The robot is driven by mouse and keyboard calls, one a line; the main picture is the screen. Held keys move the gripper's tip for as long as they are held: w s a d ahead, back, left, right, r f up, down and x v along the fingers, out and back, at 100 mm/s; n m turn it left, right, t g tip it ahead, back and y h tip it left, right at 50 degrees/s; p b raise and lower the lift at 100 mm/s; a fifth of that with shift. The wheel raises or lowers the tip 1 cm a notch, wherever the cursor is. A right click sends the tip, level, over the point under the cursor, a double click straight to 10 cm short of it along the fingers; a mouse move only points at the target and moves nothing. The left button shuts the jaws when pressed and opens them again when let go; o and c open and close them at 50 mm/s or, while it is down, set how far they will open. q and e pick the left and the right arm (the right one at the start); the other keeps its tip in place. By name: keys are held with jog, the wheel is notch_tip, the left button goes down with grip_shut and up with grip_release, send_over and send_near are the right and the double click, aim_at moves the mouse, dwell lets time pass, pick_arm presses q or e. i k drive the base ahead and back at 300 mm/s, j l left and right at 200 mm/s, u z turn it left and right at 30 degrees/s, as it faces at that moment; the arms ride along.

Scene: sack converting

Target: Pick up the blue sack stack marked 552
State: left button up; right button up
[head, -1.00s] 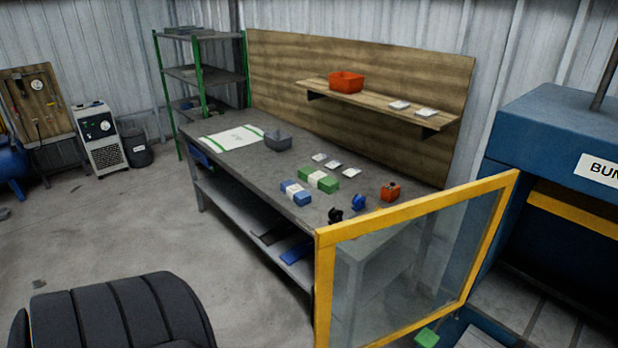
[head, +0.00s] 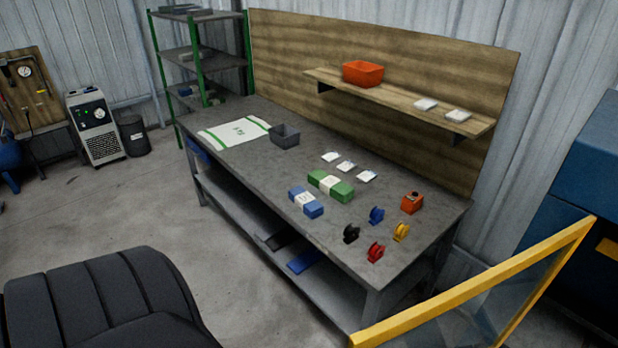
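A blue sack stack (head: 313,209) with a white band lies near the front edge of the grey workbench (head: 270,190). Any number on its band is too small to read. A green sack stack (head: 341,191) with a white band lies just behind it, to the right. Neither of my grippers shows in the head view.
A grey bin (head: 285,136) and a flat white sack (head: 232,132) lie farther left. A yellow-framed guard (head: 480,285) stands at the front right. Open floor lies left of the bench.

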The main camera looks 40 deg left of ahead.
aim_at(304, 201)
jog(key=j, duration=0.45)
jog(key=i+j+u, duration=0.1)
jog(key=j, duration=0.35)
jog(key=i+j, duration=0.1)
jog(key=j, duration=0.35)
jog(key=j+u, duration=0.1)
jog(key=j, duration=0.3)
jog(key=i+j, duration=0.15)
jog(key=j, duration=0.3)
jog(key=i+j+u, duration=0.1)
jog(key=j, duration=0.35)
jog(key=i+j, duration=0.1)
jog(key=j, duration=0.3)
jog(key=u, duration=0.05)
